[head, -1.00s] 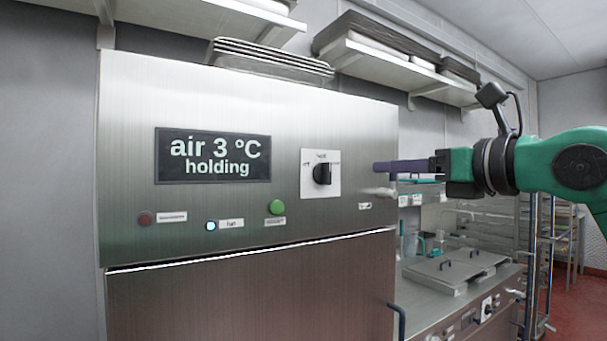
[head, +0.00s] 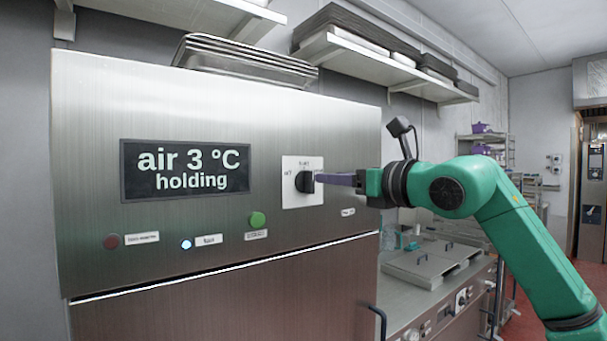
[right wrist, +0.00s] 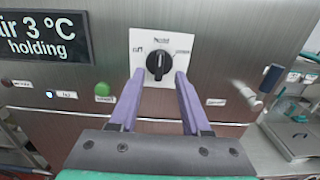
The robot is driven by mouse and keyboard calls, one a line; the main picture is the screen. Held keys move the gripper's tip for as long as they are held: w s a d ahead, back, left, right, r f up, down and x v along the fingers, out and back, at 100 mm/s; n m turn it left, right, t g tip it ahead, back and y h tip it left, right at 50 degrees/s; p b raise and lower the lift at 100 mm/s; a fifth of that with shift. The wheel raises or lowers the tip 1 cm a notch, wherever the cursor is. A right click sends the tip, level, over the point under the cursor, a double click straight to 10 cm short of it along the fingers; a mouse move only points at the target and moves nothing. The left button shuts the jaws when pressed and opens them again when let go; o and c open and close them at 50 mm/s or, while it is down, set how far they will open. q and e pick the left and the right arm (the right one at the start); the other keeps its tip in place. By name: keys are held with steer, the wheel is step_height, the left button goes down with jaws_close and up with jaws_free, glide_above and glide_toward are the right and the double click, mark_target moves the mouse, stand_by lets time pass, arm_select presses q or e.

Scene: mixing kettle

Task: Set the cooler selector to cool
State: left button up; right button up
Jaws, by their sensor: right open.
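The cooler selector is a black rotary knob (head: 303,182) on a white plate (head: 289,197) on the steel cooler front. In the right wrist view the knob (right wrist: 158,65) points roughly up, towards the top label. Labels also stand at its left and right; their words are too small to read surely. My right gripper (head: 319,178) is open, its purple fingers reaching to the knob from the right in the head view. In the right wrist view the fingertips lie on either side of the knob; I cannot tell whether they touch it. My left gripper is not in view.
A dark display (head: 186,168) reads "air 3 °C holding". Below it are a red lamp (head: 111,241), a lit blue-white light (head: 186,244) and a green button (head: 257,219). Trays (head: 245,64) lie on top of the cooler. A counter with lids (head: 433,262) stands to the right.

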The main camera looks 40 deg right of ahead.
mark_target(313, 177)
steer(key=w+p, duration=0.1)
steer(key=w, duration=0.1)
steer(key=w+p, duration=0.2)
steer(key=w, duration=0.1)
steer(key=shift+w+r, duration=0.2)
steer(key=shift+w, duration=0.05)
steer(key=shift+w+f, duration=0.15)
steer(key=shift+f, duration=0.1)
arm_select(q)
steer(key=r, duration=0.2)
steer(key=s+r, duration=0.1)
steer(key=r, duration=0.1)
arm_select(e)
steer(key=shift+w, duration=0.1)
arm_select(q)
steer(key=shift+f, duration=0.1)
